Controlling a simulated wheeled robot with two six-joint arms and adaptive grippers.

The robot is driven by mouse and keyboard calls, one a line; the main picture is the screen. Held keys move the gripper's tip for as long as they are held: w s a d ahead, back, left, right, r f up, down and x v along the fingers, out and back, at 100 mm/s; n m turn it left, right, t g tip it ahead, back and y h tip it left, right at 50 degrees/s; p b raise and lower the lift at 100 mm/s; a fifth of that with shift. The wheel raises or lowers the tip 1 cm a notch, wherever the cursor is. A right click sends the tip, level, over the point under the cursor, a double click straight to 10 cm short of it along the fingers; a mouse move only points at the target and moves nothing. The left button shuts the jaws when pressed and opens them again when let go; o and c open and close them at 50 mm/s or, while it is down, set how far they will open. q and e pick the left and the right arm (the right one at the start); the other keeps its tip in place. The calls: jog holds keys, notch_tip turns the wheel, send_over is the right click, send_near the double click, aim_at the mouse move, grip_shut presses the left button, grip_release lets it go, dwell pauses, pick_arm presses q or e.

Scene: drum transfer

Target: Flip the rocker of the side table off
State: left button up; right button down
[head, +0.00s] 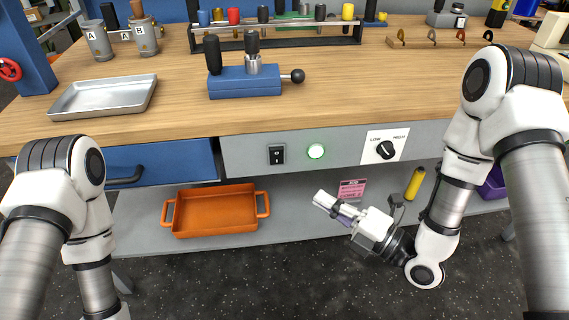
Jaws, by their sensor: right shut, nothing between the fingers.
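The black rocker switch (277,154) sits on the grey front panel of the wooden-topped table (290,120). Which side of the rocker is pressed is too small to tell.
A LOW/HIGH dial (386,150) is on the same panel. A blue drawer (170,162) is at its left. An orange tray (216,212) and a yellow cylinder (415,183) are on the lower shelf. A blue fixture (245,82) and a metal tray (103,96) stand on the tabletop.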

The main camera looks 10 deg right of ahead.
aim_at(270, 154)
jog(key=x, duration=0.4)
jog(key=w+d+x, duration=0.1)
jog(key=x, duration=0.3)
jog(key=w+d+b+x, duration=0.1)
jog(key=x, duration=0.3)
jog(key=shift+w+a+r, duration=0.1)
jog(key=shift+w+a, duration=0.1)
jog(key=shift+a, duration=0.05)
